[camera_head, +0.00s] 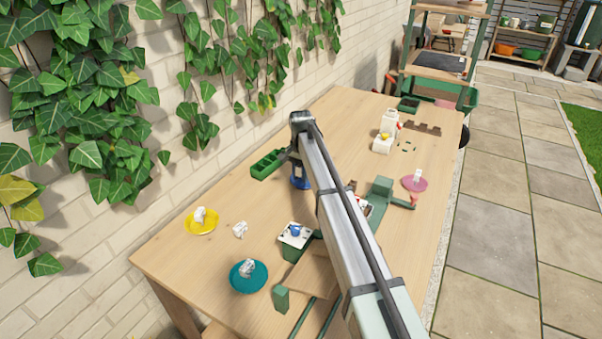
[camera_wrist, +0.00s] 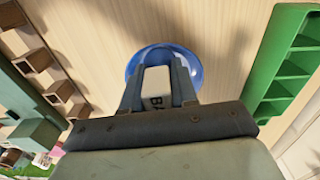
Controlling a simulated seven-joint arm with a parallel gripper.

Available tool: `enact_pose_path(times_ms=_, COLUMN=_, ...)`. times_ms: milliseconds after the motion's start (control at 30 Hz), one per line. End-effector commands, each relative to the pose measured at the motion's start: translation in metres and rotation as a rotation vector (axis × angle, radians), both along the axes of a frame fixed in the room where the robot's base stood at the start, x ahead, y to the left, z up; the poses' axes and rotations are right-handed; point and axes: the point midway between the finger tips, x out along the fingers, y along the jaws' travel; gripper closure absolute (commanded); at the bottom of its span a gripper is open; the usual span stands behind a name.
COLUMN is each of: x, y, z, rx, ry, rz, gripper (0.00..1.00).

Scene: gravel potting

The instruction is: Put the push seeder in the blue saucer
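My gripper (camera_wrist: 158,75) points down over the blue saucer (camera_wrist: 133,68). A pale block-like item (camera_wrist: 156,82) with dark letters sits between the fingers, which press close on both its sides. It appears to be the push seeder, though its lower part is hidden. The item is inside the saucer's outline in the wrist view; I cannot tell whether it touches the saucer. In the head view the blue saucer (camera_head: 300,184) shows only partly below my gripper (camera_head: 298,160), and the held item is hidden.
A green compartment tray (camera_head: 266,164) stands left of my gripper. A yellow saucer (camera_head: 201,229), a teal saucer (camera_head: 236,281) and a pink saucer (camera_head: 408,187) each hold a small white item. A loose white item (camera_head: 240,230) and a green pot (camera_head: 296,250) stand nearby.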

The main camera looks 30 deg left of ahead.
Motion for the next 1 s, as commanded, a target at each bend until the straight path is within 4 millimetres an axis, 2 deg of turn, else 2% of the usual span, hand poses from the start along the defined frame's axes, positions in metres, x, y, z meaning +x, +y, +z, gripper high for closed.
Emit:
enact_pose_path(times_ms=33, x=0.0, y=0.0, z=0.0, rx=0.0, ry=0.0, rz=0.0, gripper=0.68)
enact_pose_path(times_ms=267, x=0.0, y=0.0, z=0.0, rx=0.0, ry=0.0, rz=0.0, gripper=0.47)
enact_pose_path(times_ms=567, x=0.0, y=0.0, z=0.003, rx=0.0, ry=0.0, rz=0.0, gripper=0.47)
enact_pose_path(times_ms=767, x=0.001, y=0.001, z=0.027, rx=0.002, ry=-0.002, rz=0.0, gripper=0.47)
enact_pose_path(times_ms=1000, x=0.001, y=0.001, z=0.073, rx=0.002, ry=-0.002, rz=0.0, gripper=0.47)
